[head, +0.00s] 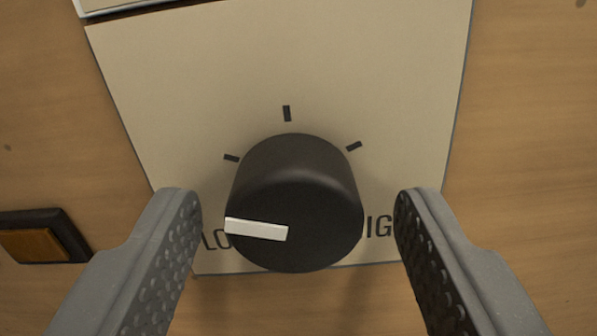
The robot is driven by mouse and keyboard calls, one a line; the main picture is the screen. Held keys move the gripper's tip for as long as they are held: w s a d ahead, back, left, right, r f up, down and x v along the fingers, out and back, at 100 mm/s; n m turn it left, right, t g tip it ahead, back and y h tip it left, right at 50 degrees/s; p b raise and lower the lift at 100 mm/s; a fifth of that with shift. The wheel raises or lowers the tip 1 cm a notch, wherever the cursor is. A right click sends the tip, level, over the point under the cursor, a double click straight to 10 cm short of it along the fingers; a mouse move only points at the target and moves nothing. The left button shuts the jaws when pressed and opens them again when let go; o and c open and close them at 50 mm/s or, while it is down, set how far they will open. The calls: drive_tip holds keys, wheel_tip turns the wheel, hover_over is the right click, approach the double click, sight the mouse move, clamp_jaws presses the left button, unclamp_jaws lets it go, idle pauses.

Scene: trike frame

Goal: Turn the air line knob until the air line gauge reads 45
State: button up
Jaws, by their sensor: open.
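The black round knob (298,195) stands out from a cream plate (215,80) in the middle of the head view. Its white pointer mark (256,229) points to the left, toward the lettering "LO". Three dark tick marks show above the knob, and part of "IG" shows at its right. My gripper (298,215) is open, with one finger on each side of the knob. A gap shows between each finger and the knob. No gauge dial or reading is in view; only a pale edge of something (110,6) shows at the top left.
The plate is on a wood-grain surface (535,130). A dark-framed piece with an orange-brown centre (42,243) is at the left, near my left finger. The surface at the right is clear.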

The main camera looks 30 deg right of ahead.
drive_tip(key=shift+w+d, duration=0.2)
drive_tip(key=shift+w, duration=0.1)
drive_tip(key=c, duration=1)
drive_tip(key=m+b, duration=0.2)
drive_tip(key=shift+f+m, duration=0.15)
drive_tip(key=shift+m, duration=0.25)
drive_tip(key=shift+m+b, duration=1.5)
drive_tip(key=shift+m, duration=0.4)
drive_tip(key=shift+w, duration=0.1)
